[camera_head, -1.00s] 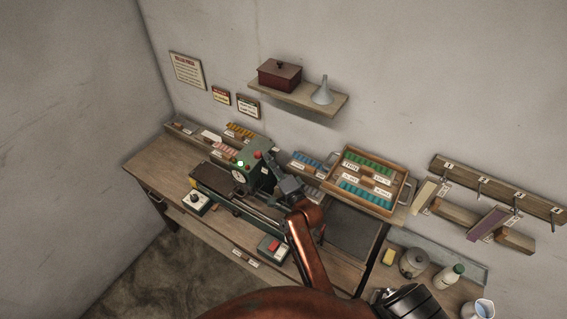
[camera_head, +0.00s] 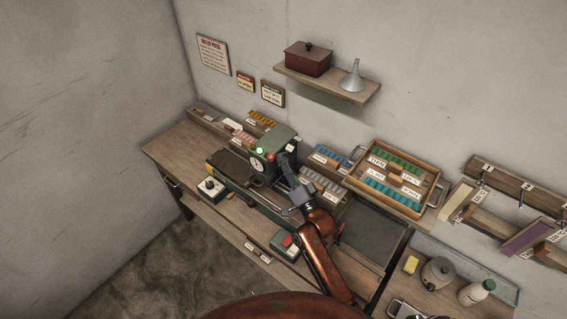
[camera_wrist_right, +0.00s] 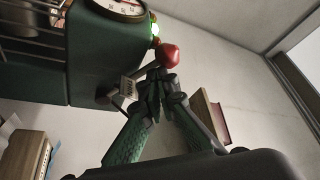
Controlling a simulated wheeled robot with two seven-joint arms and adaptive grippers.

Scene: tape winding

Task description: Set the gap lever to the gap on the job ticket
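The green press (camera_head: 284,146) stands on the bench, with a round white dial (camera_head: 256,162) and a lit green lamp (camera_head: 260,150). The lever's red knob (camera_head: 271,156) shows beside the dial. In the right wrist view, the red knob (camera_wrist_right: 169,55) sits on a grey lever arm, with a small label (camera_wrist_right: 128,87) by its base. My right gripper (camera_wrist_right: 161,80) has its fingertips together right at the knob and lever; whether they touch or grip it I cannot tell. In the head view, the right gripper (camera_head: 288,168) reaches the press from the right. My left gripper is not in view.
Wall signs (camera_head: 213,53) are too small to read. A wooden tray (camera_head: 433,200) of coloured blocks stands right of the press. A control box with a red button (camera_head: 288,241) is at the bench front. A shelf (camera_head: 330,84) hangs above.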

